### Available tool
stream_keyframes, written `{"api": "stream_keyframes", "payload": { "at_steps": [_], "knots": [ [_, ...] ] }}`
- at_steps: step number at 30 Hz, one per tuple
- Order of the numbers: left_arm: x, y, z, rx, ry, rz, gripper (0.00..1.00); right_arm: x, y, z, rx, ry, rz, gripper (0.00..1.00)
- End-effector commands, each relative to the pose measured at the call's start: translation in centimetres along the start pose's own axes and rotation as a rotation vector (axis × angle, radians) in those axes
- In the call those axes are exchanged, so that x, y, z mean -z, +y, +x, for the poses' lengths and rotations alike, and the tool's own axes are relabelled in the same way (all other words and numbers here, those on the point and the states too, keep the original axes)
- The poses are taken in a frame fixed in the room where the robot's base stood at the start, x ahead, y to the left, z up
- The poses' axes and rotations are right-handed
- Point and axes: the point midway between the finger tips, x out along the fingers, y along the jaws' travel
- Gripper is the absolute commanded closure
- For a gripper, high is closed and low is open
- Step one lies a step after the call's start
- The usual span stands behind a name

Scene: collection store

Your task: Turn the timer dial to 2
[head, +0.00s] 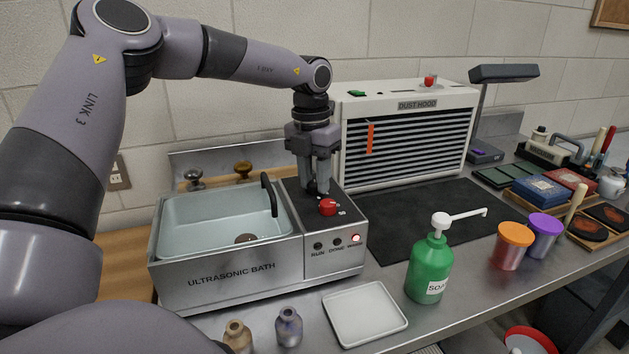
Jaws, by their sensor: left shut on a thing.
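The ultrasonic bath (230,275) is a steel unit with a pale basin on its left and a dark control panel on its right. My left gripper (317,189) points down over the back of this panel, its fingers closed on a dial that they mostly hide. I take this to be the timer dial; its pointer and numbers cannot be read. A red knob (327,208) sits just in front of the fingertips, with small white marks near it. My right gripper is out of view.
The dust hood (410,102) stands behind right of the panel, near my wrist. A black handle (269,194) rises left of the panel. A green soap bottle (430,268), white tray (364,314) and two small bottles (288,327) stand in front. The dark mat (425,220) is clear.

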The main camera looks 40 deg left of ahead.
Motion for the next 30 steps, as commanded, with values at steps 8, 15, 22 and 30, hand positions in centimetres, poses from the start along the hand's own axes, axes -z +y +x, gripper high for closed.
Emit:
{"api": "stream_keyframes", "payload": {
  "at_steps": [8,15,22,30],
  "knots": [
    [-0.06,-0.01,0.07,-0.001,0.014,0.260,1.00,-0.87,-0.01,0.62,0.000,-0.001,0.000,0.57],
    [-0.07,-0.05,0.01,0.000,0.027,0.479,1.00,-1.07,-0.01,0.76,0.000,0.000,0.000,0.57],
    [-0.10,-0.05,-0.02,0.000,0.036,0.650,1.00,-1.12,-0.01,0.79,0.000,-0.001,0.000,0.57],
    [-0.11,-0.05,-0.04,0.000,0.043,0.774,1.00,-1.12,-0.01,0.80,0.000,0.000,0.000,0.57]
  ]
}}
